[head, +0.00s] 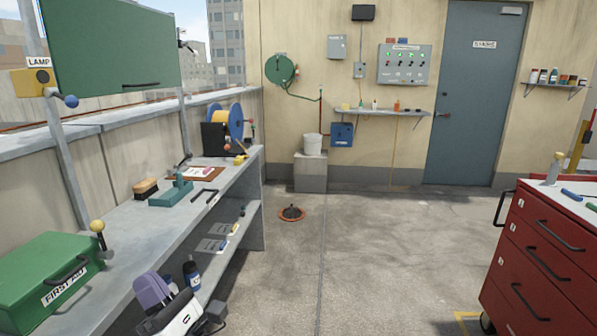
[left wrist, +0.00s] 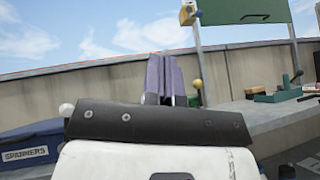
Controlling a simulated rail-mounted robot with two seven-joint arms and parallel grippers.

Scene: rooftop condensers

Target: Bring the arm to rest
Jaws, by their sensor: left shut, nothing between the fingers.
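My left gripper (head: 152,288) shows at the bottom left of the head view, with purple-grey fingers and a white and dark wrist. Its fingers are together and hold nothing. It is in front of the grey workbench (head: 118,225), near the green first aid box (head: 40,280), and looks apart from both. In the left wrist view the gripper fingers (left wrist: 160,78) point up and away, side by side, above a dark plate and white housing. My right gripper is in neither view.
A bottle (head: 192,273) stands on the lower shelf close beside my left gripper. A red tool cabinet (head: 545,262) stands at the right. A blue spanners case (left wrist: 28,150) shows in the left wrist view.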

